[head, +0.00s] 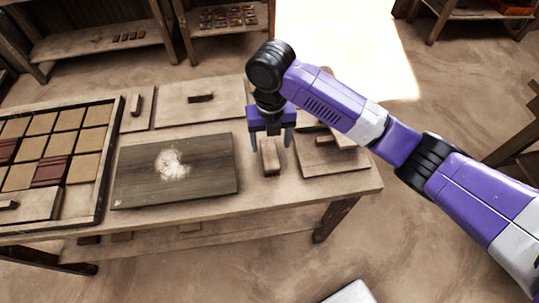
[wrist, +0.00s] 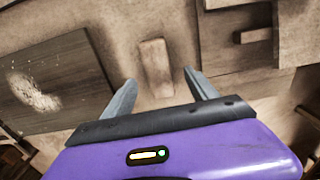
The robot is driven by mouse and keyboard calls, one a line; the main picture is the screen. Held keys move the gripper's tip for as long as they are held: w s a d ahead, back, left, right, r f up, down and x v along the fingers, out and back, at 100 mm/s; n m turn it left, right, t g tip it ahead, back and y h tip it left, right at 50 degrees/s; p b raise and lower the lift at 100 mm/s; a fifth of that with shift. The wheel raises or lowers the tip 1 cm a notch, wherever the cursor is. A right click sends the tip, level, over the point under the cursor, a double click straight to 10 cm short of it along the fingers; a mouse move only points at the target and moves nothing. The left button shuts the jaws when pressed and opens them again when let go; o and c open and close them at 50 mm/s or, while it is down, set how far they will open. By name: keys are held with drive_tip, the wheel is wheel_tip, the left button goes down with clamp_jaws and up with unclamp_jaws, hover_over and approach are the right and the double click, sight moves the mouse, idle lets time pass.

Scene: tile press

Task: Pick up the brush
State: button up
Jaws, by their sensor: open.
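A small pale wooden oblong piece, apparently the brush (head: 270,160), lies on the table to the right of the dark board. It also shows in the wrist view (wrist: 155,62), just beyond the fingertips. My gripper (head: 270,145) points down over it with the fingers apart. In the wrist view my gripper (wrist: 159,77) is open and empty, with the piece lined up between the two fingers. I cannot tell how high the fingertips are above the table. No bristles can be made out.
A dark board (head: 205,190) with a patch of white powder lies to the left. A framed tray (head: 105,170) of tan and dark red tiles is at far left. Stacked wooden pieces (head: 318,160) lie close on the right. Flat boards (head: 190,110) lie behind.

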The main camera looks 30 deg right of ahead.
sight(270, 152)
wheel_tip(270, 152, down, 6)
drive_tip(key=shift+a+r+p, duration=0.1)
drive_tip(key=shift+a+p, duration=0.05)
drive_tip(key=shift+p, duration=0.45)
drive_tip(key=shift+c, duration=0.5)
clamp_jaws()
